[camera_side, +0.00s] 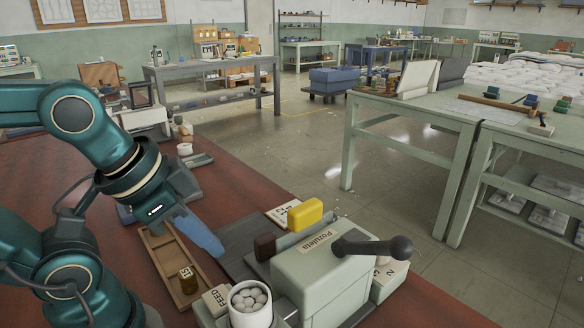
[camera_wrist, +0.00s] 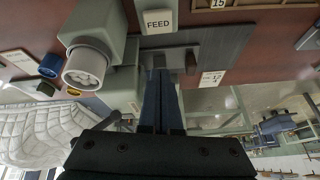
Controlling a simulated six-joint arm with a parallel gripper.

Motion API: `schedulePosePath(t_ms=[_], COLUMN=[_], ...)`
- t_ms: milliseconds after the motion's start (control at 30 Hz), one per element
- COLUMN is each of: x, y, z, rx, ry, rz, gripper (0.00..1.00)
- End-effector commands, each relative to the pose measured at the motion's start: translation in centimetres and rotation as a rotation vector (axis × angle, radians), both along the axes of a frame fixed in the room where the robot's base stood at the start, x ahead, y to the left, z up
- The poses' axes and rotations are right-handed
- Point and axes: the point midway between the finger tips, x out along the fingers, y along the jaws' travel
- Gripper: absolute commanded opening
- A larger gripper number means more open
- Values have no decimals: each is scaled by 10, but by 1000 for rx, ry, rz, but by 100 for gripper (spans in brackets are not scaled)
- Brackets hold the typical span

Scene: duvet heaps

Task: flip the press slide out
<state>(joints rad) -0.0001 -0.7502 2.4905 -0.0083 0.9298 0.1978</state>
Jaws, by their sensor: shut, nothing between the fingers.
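The press is a pale grey-green box (camera_side: 318,270) labelled "Pozuleta", at the lower middle of the side view. A dark lever with a round black knob (camera_side: 401,248) sticks out to the right from its upper part. A yellow block (camera_side: 305,214) and a dark brown block (camera_side: 264,246) stand at its far side, by a dark grey plate (camera_side: 238,262). I cannot tell for sure which part is the slide. My gripper (camera_side: 217,251) is shut and empty, its blue fingers pointing down near the plate, left of the brown block. The shut fingers (camera_wrist: 160,78) also show in the wrist view.
A white cup of pale balls (camera_side: 250,300) and a FEED block (camera_side: 216,299) stand in front of the press. Red-brown bench top (camera_side: 225,185) is clear farther back.

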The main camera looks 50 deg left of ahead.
Motion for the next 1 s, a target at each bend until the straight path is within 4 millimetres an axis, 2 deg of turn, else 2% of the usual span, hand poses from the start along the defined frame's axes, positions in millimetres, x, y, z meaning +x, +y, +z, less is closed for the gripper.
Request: schedulePosePath(t_ms=[267, 600, 800, 1000], x=[12, 49, 80, 108], y=[-6, 1, 17, 41], z=[24, 42, 41, 29], rx=[170, 279, 270, 214], ry=[41, 128, 143, 128], rz=[-450, -983, -1265, -1442], gripper=[0, 0, 0, 0])
